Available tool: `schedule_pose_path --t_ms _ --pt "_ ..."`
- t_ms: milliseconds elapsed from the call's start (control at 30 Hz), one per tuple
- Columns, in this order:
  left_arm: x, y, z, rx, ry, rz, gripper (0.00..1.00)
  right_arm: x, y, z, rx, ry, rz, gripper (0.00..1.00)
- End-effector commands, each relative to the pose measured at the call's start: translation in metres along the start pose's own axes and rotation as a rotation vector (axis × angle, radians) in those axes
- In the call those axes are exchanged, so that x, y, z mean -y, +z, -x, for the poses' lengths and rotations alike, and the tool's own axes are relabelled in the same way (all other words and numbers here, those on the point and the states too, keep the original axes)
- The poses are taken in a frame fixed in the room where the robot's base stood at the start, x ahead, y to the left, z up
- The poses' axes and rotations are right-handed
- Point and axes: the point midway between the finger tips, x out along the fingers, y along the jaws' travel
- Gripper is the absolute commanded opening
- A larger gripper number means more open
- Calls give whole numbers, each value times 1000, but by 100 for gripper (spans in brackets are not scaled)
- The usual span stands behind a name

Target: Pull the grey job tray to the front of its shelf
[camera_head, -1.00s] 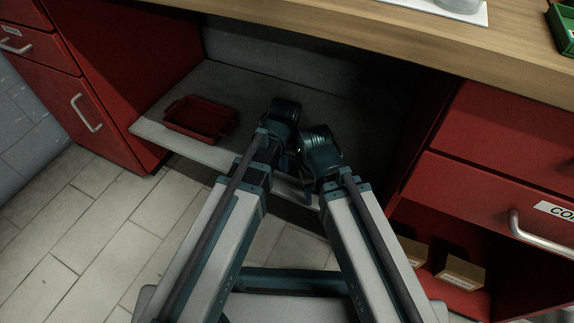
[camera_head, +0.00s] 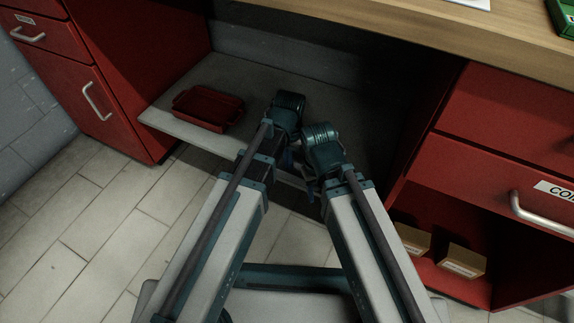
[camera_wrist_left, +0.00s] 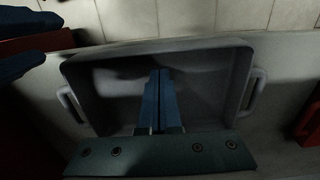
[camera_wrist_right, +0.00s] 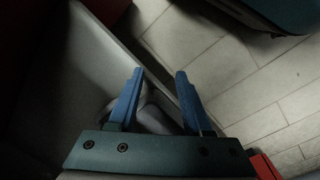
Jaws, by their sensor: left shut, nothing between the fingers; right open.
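The grey job tray (camera_wrist_left: 205,92) fills the middle of the left wrist view. It is shallow, with a loop handle at each end, and lies on the shelf with one long wall near the shelf's edge. My left gripper (camera_wrist_left: 158,72) is shut and empty, its fingers over the tray's inside; I cannot tell if they touch it. In the head view my arms hide the tray. My right gripper (camera_wrist_right: 160,72) is open, low by the shelf's front edge; a dim grey shape shows between and behind its fingers. Its blue fingers also show at the left wrist view's left edge.
A red tray (camera_head: 208,108) sits on the grey shelf (camera_head: 182,132), left of my arms. Red cabinets (camera_head: 115,70) flank the shelf, and a wooden worktop (camera_head: 400,37) overhangs it. Boxes (camera_head: 462,260) stand in the lower right cabinet. The tiled floor in front is clear.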

Motion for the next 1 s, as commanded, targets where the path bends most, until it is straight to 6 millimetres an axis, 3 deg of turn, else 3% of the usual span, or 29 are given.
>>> schedule_pose_path --t_ms 100,200,633,800,1000 --pt "3 -22 2 0 0 2 0 0 0 2 0 0 0 50" --pt "2 -16 25 0 0 1 0 -2 2 25 1 0 0 50" --pt "2 -15 90 0 0 1 0 -9 5 89 3 0 10 50" --pt "2 -16 101 0 0 1 0 -10 6 100 3 0 14 50" --pt "2 -15 100 0 0 1 0 -10 6 99 3 0 15 50"
